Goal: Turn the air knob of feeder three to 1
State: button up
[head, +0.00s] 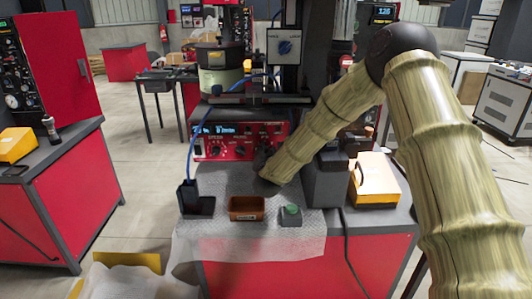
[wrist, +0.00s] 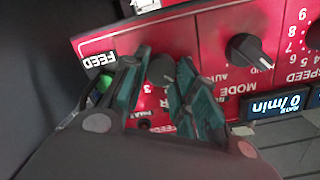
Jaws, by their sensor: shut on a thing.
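The red control panel (head: 240,140) of the middle feeder faces me in the head view; it fills the upper wrist view (wrist: 215,40). In the wrist view my gripper (wrist: 163,74) has its teal ribbed fingers on either side of a dark round knob (wrist: 161,67), shut on it. Its label is mostly covered; an "R" and a "3" show beside it, so it appears to be the air knob. Its pointer is hidden, so its setting cannot be read. In the head view my gripper (head: 264,165) is at the panel's right part, its fingertips hard to make out.
The black mode knob (wrist: 248,52) and a blue rate display (wrist: 275,105) are beside my fingers. A green button (wrist: 103,84) is partly behind a finger. A brown bin (head: 246,216), a green-button box (head: 291,215) and a black holder (head: 195,203) stand on the mat in front.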

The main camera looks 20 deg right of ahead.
jog(key=shift+s+f, duration=0.1)
jog(key=shift+f, duration=0.1)
jog(key=o, duration=1)
jog(key=shift+r, duration=0.1)
jog(key=v, duration=1.2)
